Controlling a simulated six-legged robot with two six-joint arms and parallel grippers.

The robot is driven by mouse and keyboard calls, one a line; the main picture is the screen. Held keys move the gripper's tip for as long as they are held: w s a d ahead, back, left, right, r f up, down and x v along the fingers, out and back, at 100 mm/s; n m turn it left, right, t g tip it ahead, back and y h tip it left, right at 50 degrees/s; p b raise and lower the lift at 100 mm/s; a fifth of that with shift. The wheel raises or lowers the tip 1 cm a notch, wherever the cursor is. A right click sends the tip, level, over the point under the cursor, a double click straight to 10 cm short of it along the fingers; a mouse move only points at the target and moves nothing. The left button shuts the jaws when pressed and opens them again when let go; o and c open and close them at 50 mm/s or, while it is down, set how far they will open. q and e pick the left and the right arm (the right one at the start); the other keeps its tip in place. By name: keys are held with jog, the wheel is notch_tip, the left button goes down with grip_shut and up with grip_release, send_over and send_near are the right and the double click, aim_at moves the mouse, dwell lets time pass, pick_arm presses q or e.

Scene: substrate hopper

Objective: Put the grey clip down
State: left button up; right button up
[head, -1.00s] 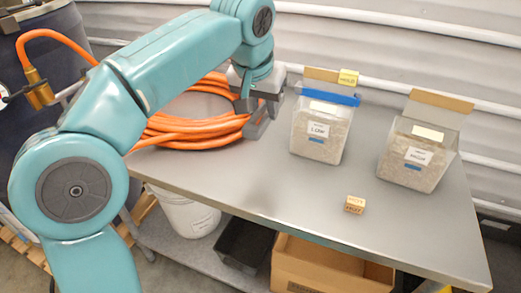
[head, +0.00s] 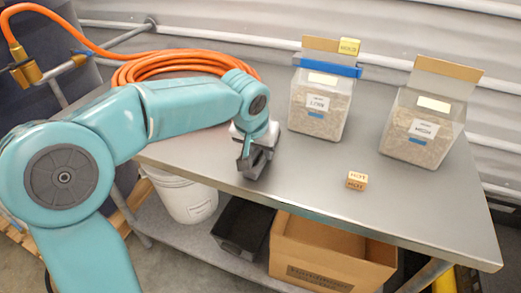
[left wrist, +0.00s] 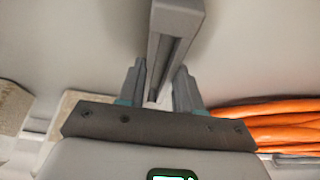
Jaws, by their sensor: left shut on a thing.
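My left gripper (head: 256,152) is low over the front left part of the grey table (head: 290,180). It is shut on the grey clip (left wrist: 176,30), a long grey channel-shaped bar. In the left wrist view the clip stands between the two fingers (left wrist: 158,88) and reaches out beyond their tips. In the head view the gripper hides most of the clip, and I cannot tell whether it touches the tabletop. My right gripper is not in view.
A clear bin (head: 318,112) with a blue clip (head: 331,66) and another bin (head: 417,130) stand at the back right. A small wooden block (head: 357,181) lies near the front edge. An orange hose (head: 180,62) is coiled behind my arm. The table's middle is clear.

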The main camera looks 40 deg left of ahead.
pick_arm(q)
jog(key=shift+f, duration=0.15)
jog(key=o, duration=1)
jog(key=shift+r, duration=0.5)
jog(key=p+v, duration=0.2)
jog(key=v, duration=0.9)
jog(key=shift+s+r, duration=0.15)
jog(key=shift+s, duration=0.15)
